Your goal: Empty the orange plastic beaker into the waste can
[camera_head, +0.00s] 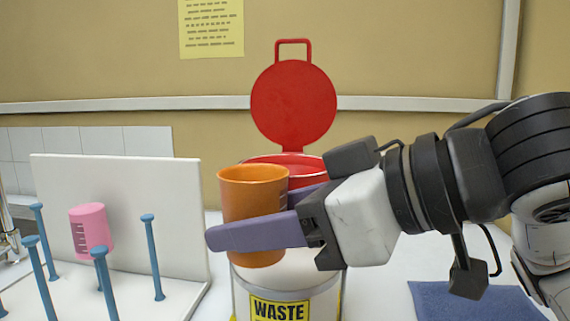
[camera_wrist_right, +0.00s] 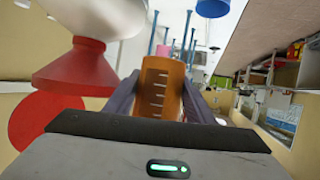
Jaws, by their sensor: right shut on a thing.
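The orange beaker (camera_head: 250,200) is upright in the head view, in front of the waste can. My right gripper (camera_head: 255,222) is shut on it, with the fingers around its sides. In the right wrist view the orange beaker (camera_wrist_right: 158,88) shows its white scale marks between the two fingers. The waste can (camera_head: 285,280) has a yellow WASTE label, and its red lid (camera_head: 294,105) stands open. The beaker and gripper hide part of the can's red mouth (camera_head: 310,165). What the beaker holds cannot be seen. My left gripper is not in view.
Left of the can stands a white drying rack (camera_head: 120,210) with several blue pegs; a pink beaker (camera_head: 91,228) hangs on one. A blue mat (camera_head: 470,300) lies at the right front. A tap (camera_head: 8,235) is at the far left. A yellow note (camera_head: 211,28) is on the wall.

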